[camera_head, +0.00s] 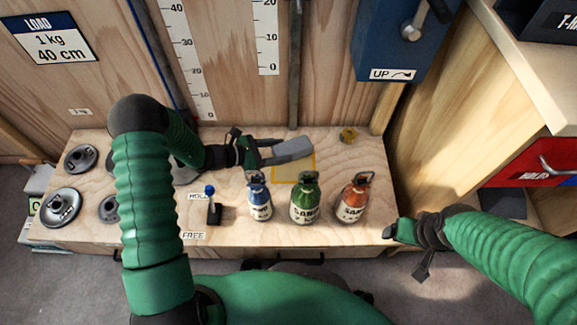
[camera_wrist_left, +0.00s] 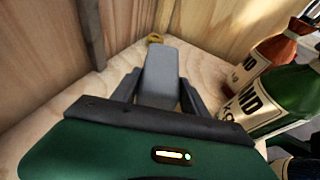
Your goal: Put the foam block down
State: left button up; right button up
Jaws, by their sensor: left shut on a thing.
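The grey foam block (camera_head: 291,150) is between the fingers of my left gripper (camera_head: 266,151), which is shut on it. The block is over or at the back edge of a yellow-outlined square (camera_head: 294,177) on the wooden bench. In the left wrist view the foam block (camera_wrist_left: 160,75) points away between the two dark fingers (camera_wrist_left: 158,92). I cannot tell whether its underside touches the bench. My right gripper (camera_head: 392,230) is at the bench's front right edge; its finger opening is not clear.
Blue (camera_head: 259,199), green (camera_head: 305,200) and orange (camera_head: 353,200) sand bottles stand in front of the square. A small yellow item (camera_head: 348,134) lies at the back right. A hold/free lever (camera_head: 212,207) and dark discs (camera_head: 62,207) are on the left.

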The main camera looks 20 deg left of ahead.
pick_arm(q)
notch_tip(320, 180, down, 3)
jog(key=shift+r+b, duration=0.1)
jog(key=shift+b, duration=0.35)
jog(key=f+b, duration=0.1)
jog(key=d+f+b, duration=0.1)
jog(key=f, duration=0.1)
jog(key=shift+d+f, duration=0.1)
jog(key=shift+f, duration=0.05)
jog(key=shift+a, duration=0.3)
jog(key=o, duration=1.3)
jog(key=shift+o, duration=0.2)
jog(key=shift+d, duration=0.1)
pick_arm(e)
jog(key=f, duration=0.4)
jog(key=shift+d+f, duration=0.1)
jog(key=shift+d, duration=0.1)
pick_arm(q)
jog(key=shift+r, duration=0.2)
